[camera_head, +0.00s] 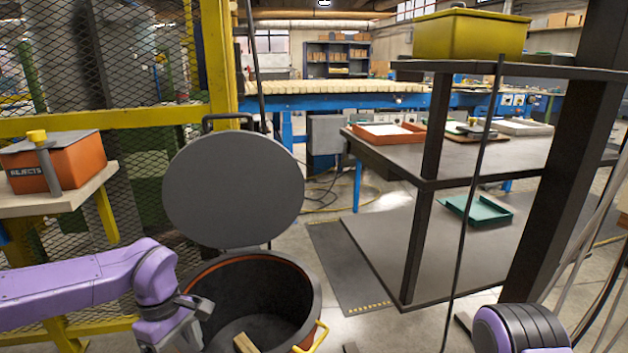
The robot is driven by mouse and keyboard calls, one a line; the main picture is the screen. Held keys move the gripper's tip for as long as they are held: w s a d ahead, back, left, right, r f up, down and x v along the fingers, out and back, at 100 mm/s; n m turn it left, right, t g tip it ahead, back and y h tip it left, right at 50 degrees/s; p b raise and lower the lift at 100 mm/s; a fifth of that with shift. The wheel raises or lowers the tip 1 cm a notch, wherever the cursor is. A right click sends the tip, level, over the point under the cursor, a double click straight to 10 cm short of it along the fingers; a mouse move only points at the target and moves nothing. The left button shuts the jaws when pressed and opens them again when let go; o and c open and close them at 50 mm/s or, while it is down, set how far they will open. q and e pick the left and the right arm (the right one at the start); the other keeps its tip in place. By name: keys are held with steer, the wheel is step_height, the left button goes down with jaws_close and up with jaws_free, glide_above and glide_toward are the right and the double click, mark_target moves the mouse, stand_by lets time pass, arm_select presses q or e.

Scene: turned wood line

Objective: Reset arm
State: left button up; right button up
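My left arm comes in from the left, purple. Its grey and black gripper (187,330) points down at the near left side of a black round drum (304,285) with an orange rim line. The gripper's lower end is cut off by the bottom edge, so its fingers do not show clearly. A wooden piece (245,343) lies inside the drum, apart from the gripper. The drum's round grey lid (233,188) stands raised behind it. Only a purple and black part of my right arm shows at the bottom right; its gripper is out of view.
An orange REJECTS box (58,165) sits on a stand at the left, before a yellow mesh fence (150,122). A dark two-level table (470,160) with trays and a shelf post (570,150) fill the right. A yellow handle (316,337) sticks out at the drum's right.

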arm_select(q)
steer(key=s+a+f+n+t+y, duration=0.1)
steer(key=a+f+t+y, duration=0.15)
steer(key=f, duration=0.45)
steer(key=a+f+n+t+y, duration=0.1)
steer(key=a+f+t+y, duration=0.2)
steer(key=f, duration=0.5)
steer(key=s+d+f+m+t, duration=0.1)
steer(key=s+d+f+m, duration=0.2)
steer(key=s+f, duration=0.55)
steer(key=s+a+f+m+g+h, duration=0.1)
steer(key=s+f+m, duration=0.15)
steer(key=s, duration=0.55)
steer(key=s+a+f+m+g, duration=0.15)
steer(key=s+m, duration=0.25)
steer(key=s, duration=0.4)
step_height(320, 180, up, 15)
steer(key=w+p, duration=0.1)
steer(key=p, duration=1.4)
steer(key=shift+t, duration=0.3)
